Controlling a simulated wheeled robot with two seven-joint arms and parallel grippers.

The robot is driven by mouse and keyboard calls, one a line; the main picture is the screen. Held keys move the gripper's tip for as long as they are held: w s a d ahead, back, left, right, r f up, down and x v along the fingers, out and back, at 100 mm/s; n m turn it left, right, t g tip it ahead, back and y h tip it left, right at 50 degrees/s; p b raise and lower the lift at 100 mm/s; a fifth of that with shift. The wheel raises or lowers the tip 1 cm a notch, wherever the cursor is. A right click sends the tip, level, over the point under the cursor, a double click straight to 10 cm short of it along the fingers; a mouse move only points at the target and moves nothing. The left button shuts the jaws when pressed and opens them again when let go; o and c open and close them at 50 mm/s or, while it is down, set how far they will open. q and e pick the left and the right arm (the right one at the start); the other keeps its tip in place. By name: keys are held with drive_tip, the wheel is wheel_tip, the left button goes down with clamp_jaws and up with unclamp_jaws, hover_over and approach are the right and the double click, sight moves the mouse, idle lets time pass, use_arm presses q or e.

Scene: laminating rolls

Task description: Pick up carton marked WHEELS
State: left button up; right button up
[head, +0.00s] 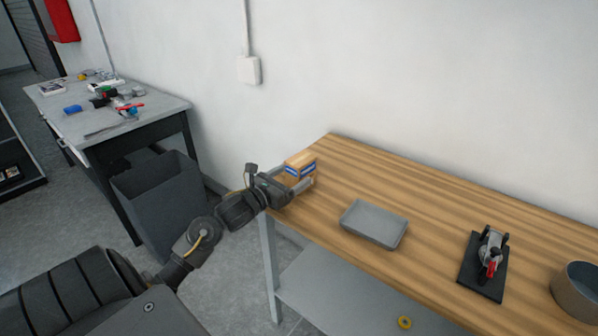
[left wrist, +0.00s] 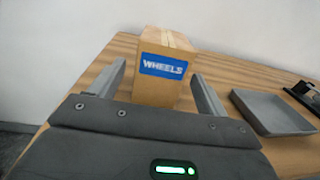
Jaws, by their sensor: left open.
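The carton marked WHEELS (left wrist: 160,85) stands upright on the wooden table, its blue label facing my left wrist camera. In the head view the carton (head: 301,163) is at the table's far left corner, partly hidden by my left gripper (head: 306,184). In the left wrist view my left gripper (left wrist: 160,90) is open, with one finger on each side of the carton. Small gaps show between the fingers and the carton sides. My right gripper is in neither view.
A grey tray (head: 374,223) lies right of the carton on the wooden table (head: 335,190). A black-based clamp device (head: 484,264) and a round metal container (head: 579,290) stand further right. The wall is close behind. A grey bin (head: 160,205) stands left.

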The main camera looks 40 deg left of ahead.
use_arm(q)
drive_tip(key=w, duration=0.1)
drive_tip(key=w+p, duration=0.1)
drive_tip(key=w, duration=0.2)
drive_tip(key=shift+w+d+r, duration=0.1)
drive_tip(key=shift+w+r, duration=0.15)
drive_tip(key=c, duration=1.2)
